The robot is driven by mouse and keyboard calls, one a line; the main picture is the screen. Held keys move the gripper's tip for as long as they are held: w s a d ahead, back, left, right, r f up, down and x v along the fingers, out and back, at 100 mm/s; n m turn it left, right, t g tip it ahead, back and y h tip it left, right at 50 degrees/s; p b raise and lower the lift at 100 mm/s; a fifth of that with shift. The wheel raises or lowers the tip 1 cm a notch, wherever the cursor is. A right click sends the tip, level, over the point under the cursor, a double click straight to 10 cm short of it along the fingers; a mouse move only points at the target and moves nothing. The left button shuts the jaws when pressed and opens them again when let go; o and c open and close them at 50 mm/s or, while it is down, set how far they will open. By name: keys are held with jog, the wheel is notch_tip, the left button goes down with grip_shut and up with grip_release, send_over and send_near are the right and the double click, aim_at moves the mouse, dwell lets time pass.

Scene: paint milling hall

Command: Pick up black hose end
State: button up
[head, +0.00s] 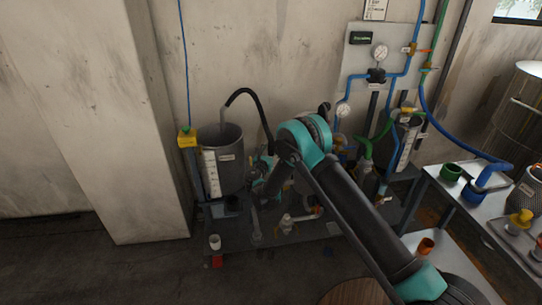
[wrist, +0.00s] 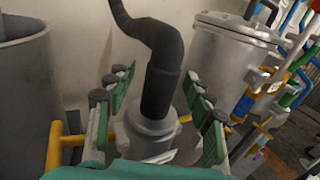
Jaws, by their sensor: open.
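The black hose (head: 248,94) arches out of the top of a grey tank (head: 221,165) in the head view and runs down to the right, behind my arm. In the wrist view the black hose end (wrist: 160,92) stands nearly upright on a round grey metal fitting (wrist: 150,135). My gripper (wrist: 155,105) is open, with one green-and-black finger on each side of the hose end. Gaps show between the fingers and the hose. In the head view my arm hides most of the gripper and the hose's lower end.
A lidded metal vessel (wrist: 232,62) stands close behind on the right, with yellow and blue pipes beside it. The grey tank is close on the left. In the head view, a gauge panel (head: 385,65) and a side table (head: 440,190) are at the right.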

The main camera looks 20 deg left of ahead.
grip_shut()
dwell(0.3)
dwell(0.3)
